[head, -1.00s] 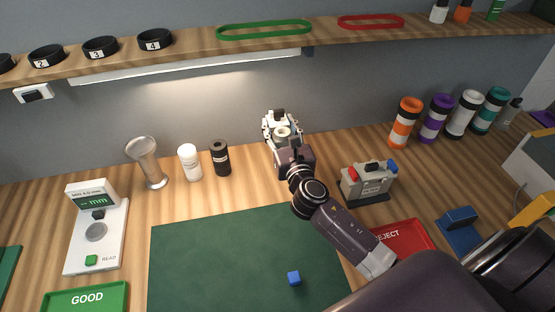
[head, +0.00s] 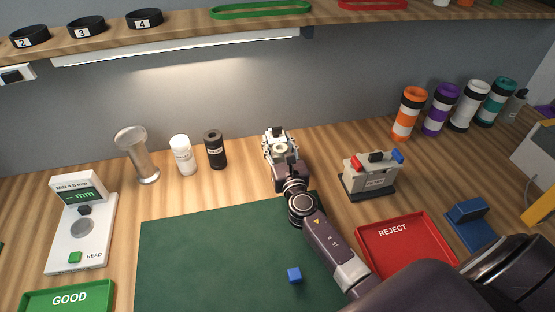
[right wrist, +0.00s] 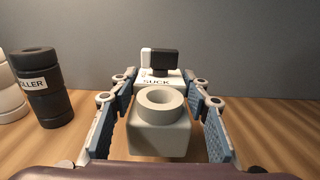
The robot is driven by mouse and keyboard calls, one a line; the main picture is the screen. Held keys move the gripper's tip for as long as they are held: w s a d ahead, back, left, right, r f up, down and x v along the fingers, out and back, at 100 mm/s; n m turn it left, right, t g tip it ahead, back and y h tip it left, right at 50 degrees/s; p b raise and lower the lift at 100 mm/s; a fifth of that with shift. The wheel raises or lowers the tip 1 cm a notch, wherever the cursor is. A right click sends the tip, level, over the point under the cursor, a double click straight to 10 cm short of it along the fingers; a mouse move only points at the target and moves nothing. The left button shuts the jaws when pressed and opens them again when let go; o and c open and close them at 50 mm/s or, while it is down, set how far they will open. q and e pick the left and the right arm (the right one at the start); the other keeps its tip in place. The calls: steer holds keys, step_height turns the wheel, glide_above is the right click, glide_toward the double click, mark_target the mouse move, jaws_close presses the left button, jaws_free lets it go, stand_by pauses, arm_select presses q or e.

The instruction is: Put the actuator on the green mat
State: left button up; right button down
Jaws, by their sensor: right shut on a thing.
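The actuator appears to be the pale grey block with a round ring on top (right wrist: 160,125), which has a white part marked SUCK and a black knob behind it. In the head view the actuator (head: 281,149) is small and partly covered by my gripper. My right gripper (head: 280,144) is shut on it, with a blue-grey finger pad on each side in the right wrist view. I cannot tell how high it is above the wood. The green mat (head: 200,255) lies in front of the gripper, under part of my right arm. My left gripper is out of view.
A black bottle (head: 216,150) and a white bottle (head: 183,156) stand left of the gripper. A grey box with red and blue ends (head: 370,178) and the red REJECT tray (head: 405,245) are at the right. A shelf (head: 200,28) hangs above.

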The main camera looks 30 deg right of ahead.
step_height(320, 180, down, 4)
steer(key=b, duration=0.2)
steer(key=shift+r+b, duration=0.15)
steer(key=shift+b, duration=0.2)
steer(key=shift+f, duration=0.3)
steer(key=shift+f+b, duration=0.15)
steer(key=shift+b, duration=0.15)
steer(key=c, duration=1.1)
jaws_free()
